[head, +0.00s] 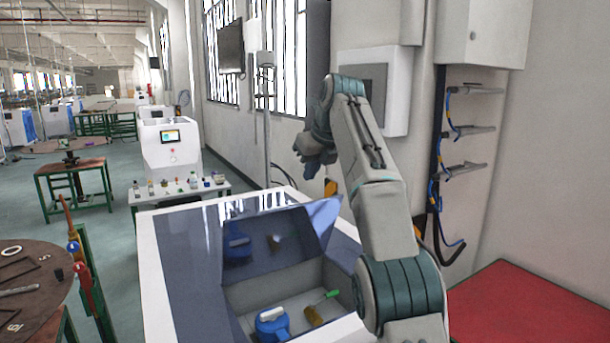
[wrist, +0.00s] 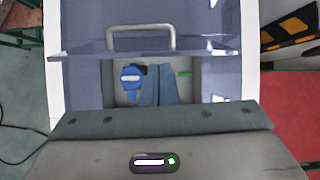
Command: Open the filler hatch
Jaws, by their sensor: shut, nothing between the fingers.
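The filler hatch (head: 262,246) is a dark blue-grey reflective panel on the generator's top. It stands raised, with the bay below it exposed. In the wrist view the hatch (wrist: 200,48) shows nearly edge-on, with a grey bar handle (wrist: 141,29) on it. A blue filler cap (head: 271,325) sits in the bay and also shows in the wrist view (wrist: 131,79). My gripper (head: 310,160) is above the generator, apart from the hatch in the head view. Its fingers (wrist: 157,85) look shut and empty in the wrist view, pointing toward the bay.
A green-handled brush-like item (head: 318,309) lies in the bay beside the cap. A red surface (head: 535,310) is at the right. A wall box (head: 392,90) and pipes with cables stand behind my arm. A round table (head: 35,300) is at the left.

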